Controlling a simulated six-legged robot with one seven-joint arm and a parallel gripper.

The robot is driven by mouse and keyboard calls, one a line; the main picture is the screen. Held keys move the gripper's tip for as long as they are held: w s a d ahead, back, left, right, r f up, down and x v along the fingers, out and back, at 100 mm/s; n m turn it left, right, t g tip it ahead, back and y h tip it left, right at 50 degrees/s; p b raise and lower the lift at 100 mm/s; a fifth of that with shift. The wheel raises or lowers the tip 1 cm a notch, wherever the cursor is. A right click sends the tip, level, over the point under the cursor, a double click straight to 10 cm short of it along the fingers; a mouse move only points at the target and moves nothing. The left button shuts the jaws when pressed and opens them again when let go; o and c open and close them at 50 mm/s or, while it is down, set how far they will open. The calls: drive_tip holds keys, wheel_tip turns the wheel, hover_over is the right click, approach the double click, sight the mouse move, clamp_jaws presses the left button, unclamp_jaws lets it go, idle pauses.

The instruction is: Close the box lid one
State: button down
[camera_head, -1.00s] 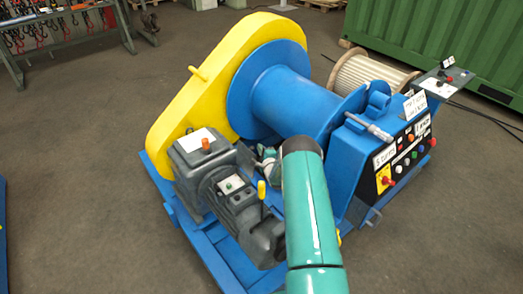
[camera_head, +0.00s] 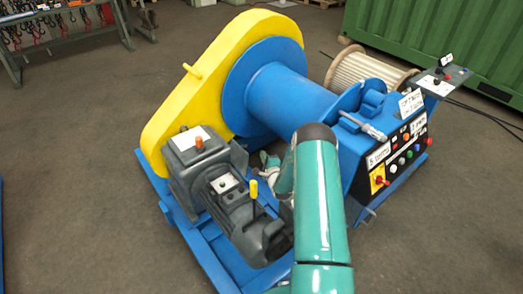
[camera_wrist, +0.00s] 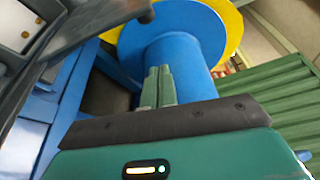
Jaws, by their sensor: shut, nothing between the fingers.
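A dark grey motor unit (camera_head: 215,185) sits at the front left of the blue machine. I cannot tell which is box lid one. A dark plate-like edge (camera_head: 240,158) stands between the motor unit and my gripper (camera_head: 267,162), which my arm partly hides. In the wrist view my gripper (camera_wrist: 158,83) is shut and empty, pointing toward the blue drum (camera_wrist: 182,55). A grey part with a white top (camera_wrist: 22,22) is close at upper left.
A yellow chain guard (camera_head: 200,85) and blue drum (camera_head: 290,98) rise behind the motor unit. A control panel (camera_head: 400,150) with buttons stands at right. A rope spool (camera_head: 365,72) and green container (camera_head: 440,45) stand behind. Grey floor is clear at left.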

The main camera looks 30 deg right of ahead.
sight(242, 157)
drive_tip(key=c, duration=2.1)
unclamp_jaws()
drive_tip(key=shift+s+a, duration=0.2)
drive_tip(key=shift+s, duration=0.8)
drive_tip(key=o, duration=0.4)
drive_tip(key=shift+s, duration=0.35)
drive_tip(key=o, duration=0.5)
drive_tip(key=s+n+y, duration=0.1)
drive_tip(key=n+y, duration=0.1)
drive_tip(key=s+a+n+t+y, duration=0.1)
drive_tip(key=s+n+y, duration=0.1)
drive_tip(key=shift+s+a+r+y, duration=0.1)
drive_tip(key=shift+s+a+y, duration=0.1)
drive_tip(key=shift+y, duration=0.1)
drive_tip(key=shift+c, duration=0.2)
drive_tip(key=w+a+n+y, duration=0.1)
drive_tip(key=w+a, duration=0.1)
drive_tip(key=w, duration=1.1)
drive_tip(key=shift+a, duration=0.15)
drive_tip(key=shift+c, duration=0.4)
clamp_jaws()
